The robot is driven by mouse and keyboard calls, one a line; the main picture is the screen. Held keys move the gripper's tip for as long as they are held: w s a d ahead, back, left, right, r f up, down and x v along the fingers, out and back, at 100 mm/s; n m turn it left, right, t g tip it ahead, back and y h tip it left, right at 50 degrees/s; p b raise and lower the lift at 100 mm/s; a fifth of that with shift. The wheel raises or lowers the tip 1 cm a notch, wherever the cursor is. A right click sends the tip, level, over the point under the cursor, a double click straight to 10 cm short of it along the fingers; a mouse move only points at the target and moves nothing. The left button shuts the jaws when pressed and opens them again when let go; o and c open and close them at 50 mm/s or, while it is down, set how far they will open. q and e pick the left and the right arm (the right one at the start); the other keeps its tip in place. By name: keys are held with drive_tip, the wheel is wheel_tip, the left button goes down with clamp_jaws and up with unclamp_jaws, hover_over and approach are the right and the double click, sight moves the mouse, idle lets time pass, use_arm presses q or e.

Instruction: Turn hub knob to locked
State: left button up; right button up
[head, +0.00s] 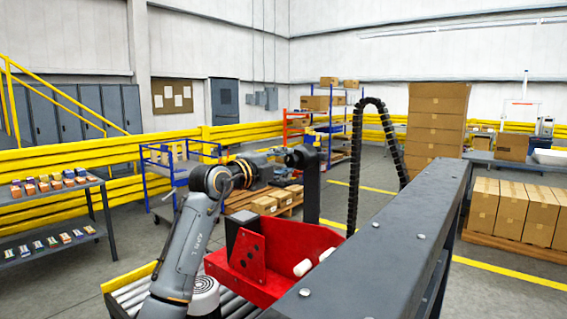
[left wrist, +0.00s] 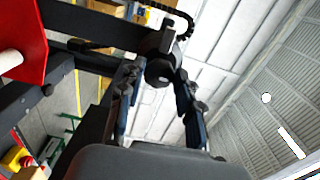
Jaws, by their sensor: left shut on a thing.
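The hub knob (head: 298,157) is a dark round knob at the top of a black upright post (head: 312,190), in the middle of the head view. My left gripper (head: 279,159) reaches it from the left and is shut on it. In the left wrist view the knob (left wrist: 160,69) sits between the two fingers of my left gripper (left wrist: 158,84), with a short dark piece standing up behind it. Which position the knob points to cannot be read. My right gripper is not in view.
A red bracket (head: 285,245) with white rollers is below the post. A long grey beam (head: 390,240) fills the lower right. A black cable chain (head: 355,150) arches behind. Roller conveyor (head: 130,290) lies lower left. A shelf (head: 50,190) with small boxes stands at left.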

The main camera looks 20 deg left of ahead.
use_arm(q)
drive_tip(key=o, duration=1.1)
drive_tip(key=shift+a, duration=0.1)
drive_tip(key=shift+o, duration=0.2)
drive_tip(key=v, duration=1.2)
